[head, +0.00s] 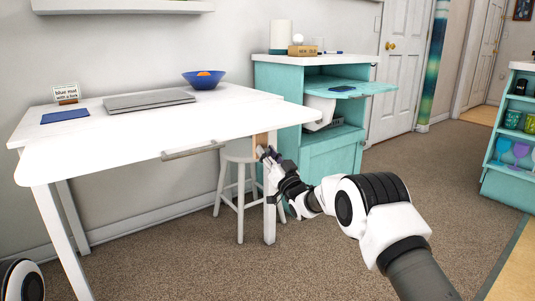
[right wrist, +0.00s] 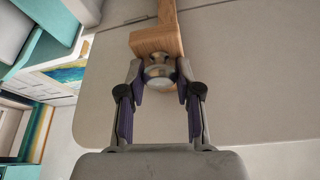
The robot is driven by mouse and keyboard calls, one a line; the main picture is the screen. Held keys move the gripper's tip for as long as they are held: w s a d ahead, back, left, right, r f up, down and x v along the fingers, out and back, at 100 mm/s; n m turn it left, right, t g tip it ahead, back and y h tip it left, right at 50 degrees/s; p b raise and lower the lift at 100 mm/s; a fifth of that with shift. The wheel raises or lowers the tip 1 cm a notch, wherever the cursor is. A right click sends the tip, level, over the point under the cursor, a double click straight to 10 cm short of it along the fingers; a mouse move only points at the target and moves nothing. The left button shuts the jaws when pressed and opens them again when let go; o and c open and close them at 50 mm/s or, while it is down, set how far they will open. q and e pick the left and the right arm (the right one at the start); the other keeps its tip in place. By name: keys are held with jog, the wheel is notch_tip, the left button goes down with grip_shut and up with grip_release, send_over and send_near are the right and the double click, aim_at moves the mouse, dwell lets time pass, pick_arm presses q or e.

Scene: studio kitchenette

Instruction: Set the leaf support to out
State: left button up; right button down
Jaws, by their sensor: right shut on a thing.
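The leaf support is a wooden bar with a wider end block under the white table; its wood (head: 258,141) shows near the table's right end in the head view. In the right wrist view, the wooden block (right wrist: 156,42) carries a round metal knob (right wrist: 160,72). My right gripper (head: 267,156) is at the support, below the leaf. In the right wrist view, my right gripper (right wrist: 160,79) has its fingers on both sides of the knob, shut on it. The drop leaf (head: 150,150) looks raised and level with the tabletop. My left gripper is not in view.
A white stool (head: 240,162) stands under the table, close behind my right gripper. A laptop (head: 148,101), blue bowl (head: 204,80), blue pad (head: 65,116) and small sign (head: 66,94) are on the table. A teal cabinet (head: 333,157) stands behind; carpet is clear at right.

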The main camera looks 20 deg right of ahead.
jog(key=c, duration=0.8)
grip_release()
jog(key=shift+o, duration=0.2)
jog(key=v, duration=1.2)
jog(key=shift+f, duration=0.1)
